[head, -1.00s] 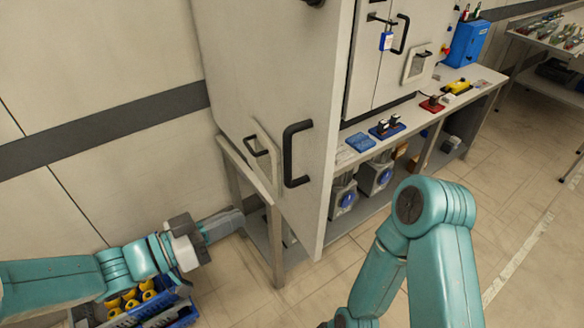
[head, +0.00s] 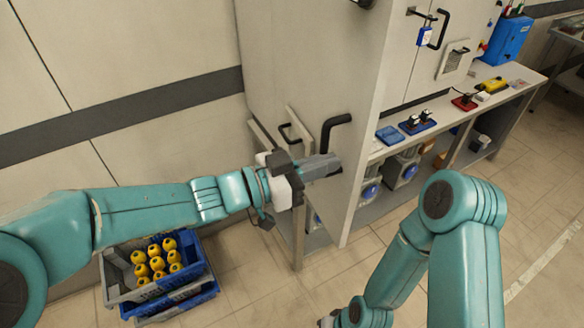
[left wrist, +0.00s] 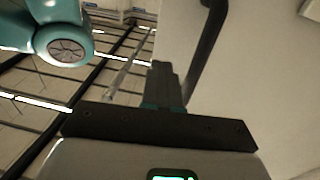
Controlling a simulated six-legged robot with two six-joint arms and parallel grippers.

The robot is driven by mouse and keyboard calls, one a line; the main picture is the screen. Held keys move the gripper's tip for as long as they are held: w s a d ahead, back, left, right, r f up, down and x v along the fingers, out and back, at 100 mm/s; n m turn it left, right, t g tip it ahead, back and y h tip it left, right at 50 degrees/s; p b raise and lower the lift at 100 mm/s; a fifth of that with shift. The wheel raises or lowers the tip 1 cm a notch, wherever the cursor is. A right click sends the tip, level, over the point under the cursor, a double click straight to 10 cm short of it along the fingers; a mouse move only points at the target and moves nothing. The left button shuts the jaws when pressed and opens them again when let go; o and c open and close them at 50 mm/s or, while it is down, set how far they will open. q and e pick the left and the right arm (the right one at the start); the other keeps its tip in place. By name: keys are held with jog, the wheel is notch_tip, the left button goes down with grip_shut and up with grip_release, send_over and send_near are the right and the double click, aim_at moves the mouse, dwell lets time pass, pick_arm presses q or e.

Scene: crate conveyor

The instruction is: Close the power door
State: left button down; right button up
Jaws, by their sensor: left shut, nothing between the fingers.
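The power door (head: 370,85) is a tall pale cabinet door that stands swung open, with a black bar handle (head: 328,128) on its face. My left gripper (head: 338,163) is shut and empty. It is just below the handle, in front of the door's face; whether it touches the door I cannot tell. In the left wrist view the shut fingers (left wrist: 167,85) point at the pale door (left wrist: 250,80), with the black handle (left wrist: 207,50) beside them.
A bench (head: 520,85) behind the door holds a blue box (head: 509,40), a yellow device (head: 491,85) and a red-based switch (head: 464,102). A closed cabinet door with a blue padlock (head: 424,36) is above it. A crate of yellow items (head: 203,287) stands on the floor at lower left.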

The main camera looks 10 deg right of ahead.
aim_at(357, 154)
pick_arm(q)
jog(key=x, duration=0.3)
jog(key=shift+w+d+p, duration=0.1)
jog(key=shift+w+p, duration=0.05)
jog(key=shift+p, duration=0.2)
jog(key=shift+d, duration=0.3)
jog(key=shift+d, duration=0.15)
